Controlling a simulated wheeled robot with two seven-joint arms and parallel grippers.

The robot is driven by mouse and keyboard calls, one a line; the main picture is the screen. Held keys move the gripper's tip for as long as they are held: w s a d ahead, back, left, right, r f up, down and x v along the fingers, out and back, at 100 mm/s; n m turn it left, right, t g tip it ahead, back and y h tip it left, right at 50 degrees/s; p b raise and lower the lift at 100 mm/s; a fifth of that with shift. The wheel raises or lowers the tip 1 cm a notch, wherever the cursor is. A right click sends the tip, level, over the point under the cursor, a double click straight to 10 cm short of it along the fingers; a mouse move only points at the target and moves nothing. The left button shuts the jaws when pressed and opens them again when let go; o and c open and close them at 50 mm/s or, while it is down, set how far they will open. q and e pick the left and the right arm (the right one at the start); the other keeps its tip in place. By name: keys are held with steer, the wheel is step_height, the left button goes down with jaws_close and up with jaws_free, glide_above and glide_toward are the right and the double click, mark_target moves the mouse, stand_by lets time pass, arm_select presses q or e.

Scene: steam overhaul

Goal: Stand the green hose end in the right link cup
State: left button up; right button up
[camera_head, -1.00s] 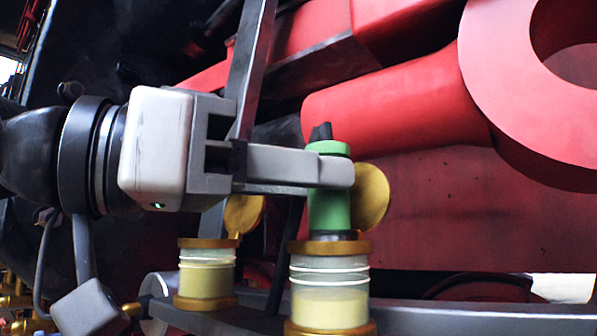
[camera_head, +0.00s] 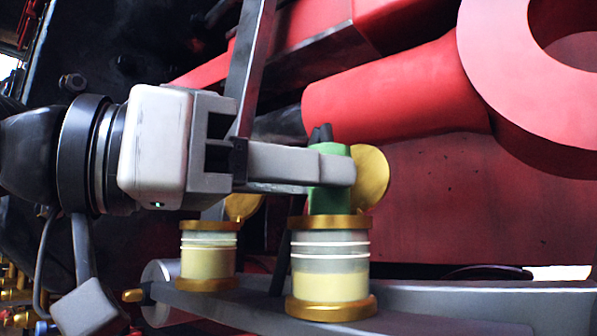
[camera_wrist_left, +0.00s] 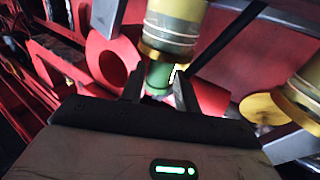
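The green hose end (camera_head: 330,195) stands upright, with dark prongs at its top. My left gripper (camera_head: 335,170) is shut on it, one finger in front and one mostly hidden behind. The right link cup (camera_head: 330,258) has brass rims, clear walls and yellowish contents. The hose end's lower part meets the cup's top rim; I cannot tell how far it is inside. In the left wrist view the green hose end (camera_wrist_left: 158,75) shows between the fingers (camera_wrist_left: 158,88), against the cup (camera_wrist_left: 175,28). My right gripper is not in view.
A similar smaller-looking cup (camera_head: 208,262) stands to the left. A round brass lid (camera_head: 372,178) stands open behind the right cup, close to the fingertips. A dark upright bar (camera_head: 250,70) passes by the gripper. Red machinery (camera_head: 400,95) fills the back; a grey rail (camera_head: 440,300) runs below.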

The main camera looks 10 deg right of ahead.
arm_select(q)
steer(key=o, duration=0.4)
steer(key=shift+c, duration=0.2)
